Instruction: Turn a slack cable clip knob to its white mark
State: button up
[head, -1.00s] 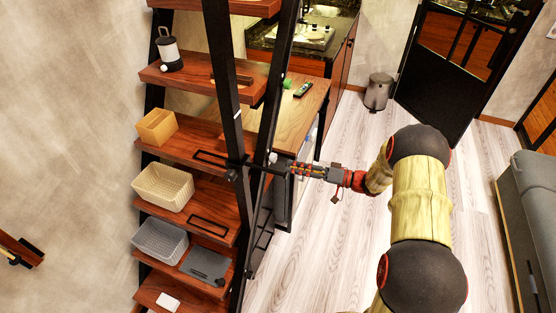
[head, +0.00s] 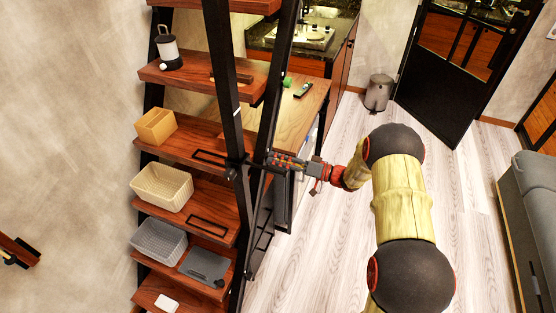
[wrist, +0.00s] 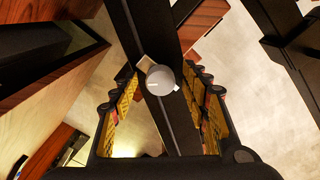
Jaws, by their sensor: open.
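A round pale grey knob (wrist: 160,80) sits on a black post (wrist: 152,30) of the stair shelf in the wrist view. A faint pale line shows on its face. A small beige tab (wrist: 146,65) shows behind its upper left edge; I cannot tell whether it is the white mark. My gripper (wrist: 160,87) is open, with one yellow-padded finger on each side of the knob and post. No contact with the knob is visible. In the head view my gripper (head: 273,161) is at the shelf's front post, and the knob is hidden there.
The ladder shelf holds a cream basket (head: 161,188), a grey basket (head: 158,243), a wooden box (head: 157,126) and a lantern (head: 169,50). A wooden counter (head: 283,112) stands behind the post. Open floor (head: 335,235) lies to the right.

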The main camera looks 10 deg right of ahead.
jog(key=shift+c, duration=0.7)
jog(key=c, duration=1)
jog(key=m, duration=0.5)
jog(key=shift+r+m, duration=0.1)
jog(key=shift+m, duration=0.3)
jog(key=m+p, duration=0.2)
jog(key=m, duration=0.4)
jog(key=shift+p, duration=0.3)
jog(key=m+p, duration=0.1)
jog(key=m, duration=0.3)
jog(key=shift+r+p, duration=0.1)
jog(key=shift+p, duration=0.2)
jog(key=m+p, duration=0.2)
jog(key=m, duration=0.2)
jog(key=m+p, duration=0.3)
jog(key=m, duration=0.3)
jog(key=shift+d+m, duration=0.1)
jog(key=shift+m, duration=0.3)
